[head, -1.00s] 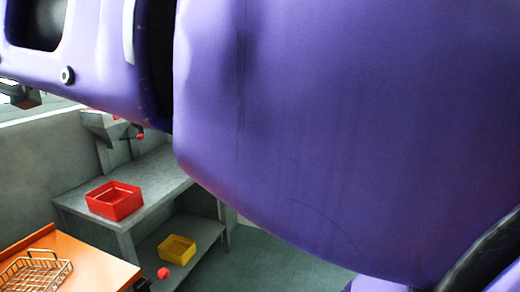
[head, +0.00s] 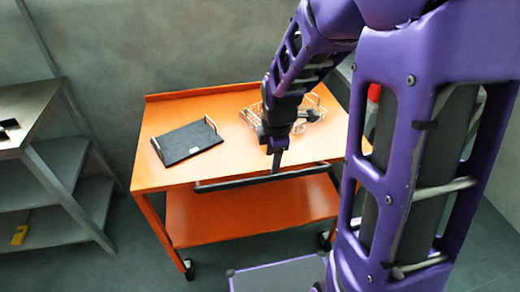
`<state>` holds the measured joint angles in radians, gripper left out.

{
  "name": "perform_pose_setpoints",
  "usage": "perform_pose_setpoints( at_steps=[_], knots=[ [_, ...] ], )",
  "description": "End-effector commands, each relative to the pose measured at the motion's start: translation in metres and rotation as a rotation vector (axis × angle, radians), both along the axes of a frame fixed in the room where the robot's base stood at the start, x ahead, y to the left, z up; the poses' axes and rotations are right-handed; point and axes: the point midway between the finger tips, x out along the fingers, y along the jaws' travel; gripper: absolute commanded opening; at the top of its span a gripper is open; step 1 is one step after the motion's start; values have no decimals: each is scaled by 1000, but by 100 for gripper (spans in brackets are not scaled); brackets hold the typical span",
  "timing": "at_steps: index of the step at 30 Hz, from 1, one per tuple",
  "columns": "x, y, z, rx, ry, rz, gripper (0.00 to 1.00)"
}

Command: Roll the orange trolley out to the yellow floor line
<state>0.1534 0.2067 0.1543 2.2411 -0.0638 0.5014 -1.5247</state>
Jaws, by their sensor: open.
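The orange trolley (head: 240,106) stands against the grey wall in the middle of the head view, with a lower shelf (head: 250,210) and dark castors. Its dark bar handle (head: 235,183) runs along the near side. My gripper (head: 276,165) is open and points down at the handle, seen nearly edge-on. Its tips overlap the bar in the picture; I cannot tell whether they touch or straddle it. A black tray with handles (head: 186,143) and a wire basket (head: 310,100), partly hidden by my arm, sit on the trolley's top. No yellow floor line shows.
A grey metal shelf unit (head: 60,155) stands left of the trolley, with a small yellow item (head: 19,235) on a low shelf. A red object (head: 374,92) shows behind my arm at right. Grey floor (head: 130,265) is clear at front left.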

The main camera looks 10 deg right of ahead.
Motion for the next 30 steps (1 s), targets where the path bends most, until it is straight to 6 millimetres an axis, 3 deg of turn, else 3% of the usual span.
perform_pose_setpoints(
  at_steps=[1, 13, 21, 30],
  knots=[
    [2, 1, -18, 1, 2, 1, 57],
    [14, 0, -74, 0, 0, -1, 57],
    [18, 0, -89, 0, -1, -1, 57],
    [18, 0, -89, 0, -1, -1, 57]
  ],
)
